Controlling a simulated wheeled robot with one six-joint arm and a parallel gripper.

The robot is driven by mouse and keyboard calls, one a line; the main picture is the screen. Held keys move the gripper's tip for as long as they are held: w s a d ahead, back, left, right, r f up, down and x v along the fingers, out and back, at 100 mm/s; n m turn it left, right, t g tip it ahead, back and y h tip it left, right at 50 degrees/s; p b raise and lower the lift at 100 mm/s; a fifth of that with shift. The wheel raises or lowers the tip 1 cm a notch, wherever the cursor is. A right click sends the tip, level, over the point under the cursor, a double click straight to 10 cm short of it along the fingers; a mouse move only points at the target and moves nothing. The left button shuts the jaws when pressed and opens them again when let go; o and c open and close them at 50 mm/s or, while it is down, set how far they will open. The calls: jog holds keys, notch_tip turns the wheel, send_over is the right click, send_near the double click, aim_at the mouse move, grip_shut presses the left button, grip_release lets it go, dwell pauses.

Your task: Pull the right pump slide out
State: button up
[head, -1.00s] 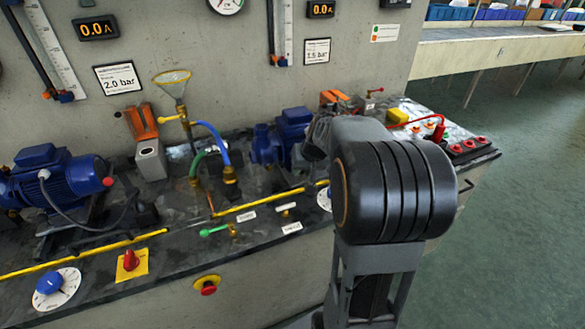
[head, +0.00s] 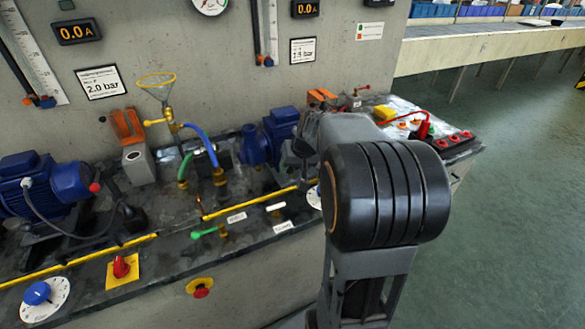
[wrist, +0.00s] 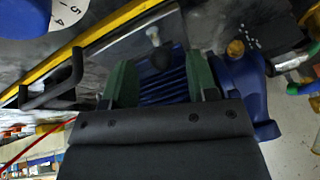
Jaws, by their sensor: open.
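The right pump, a blue finned motor with a blue pump body (head: 280,125), stands on the bench left of my arm in the head view. In the wrist view its motor (wrist: 165,85) shows between my gripper's green fingers. My gripper (wrist: 161,82) is open, with nothing held between the fingers. Contact cannot be told. In the head view my arm hides the gripper's fingers and most of the slide.
A black bar handle (wrist: 50,92) lies left of the fingers in the wrist view. A yellow strip (head: 250,203) runs along the bench. A numbered dial (head: 314,196), a green-handled valve (head: 207,233) and a red emergency button (head: 201,292) are near. Floor at right is clear.

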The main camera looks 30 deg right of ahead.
jog(key=p+v, duration=0.1)
jog(key=v, duration=1.1)
jog(key=shift+p, duration=0.3)
jog(key=s+a+r+n+p, duration=0.1)
jog(key=s+a+p, duration=0.4)
jog(key=a, duration=0.3)
jog(key=s+a+r+n+g+p, duration=0.1)
jog(key=s+a+r+n+p, duration=0.1)
jog(key=s+a+p, duration=0.4)
jog(key=shift+a+r+n+h+p, duration=0.3)
jog(key=shift+a+r+h+p, duration=0.1)
jog(key=shift+a+p, duration=0.55)
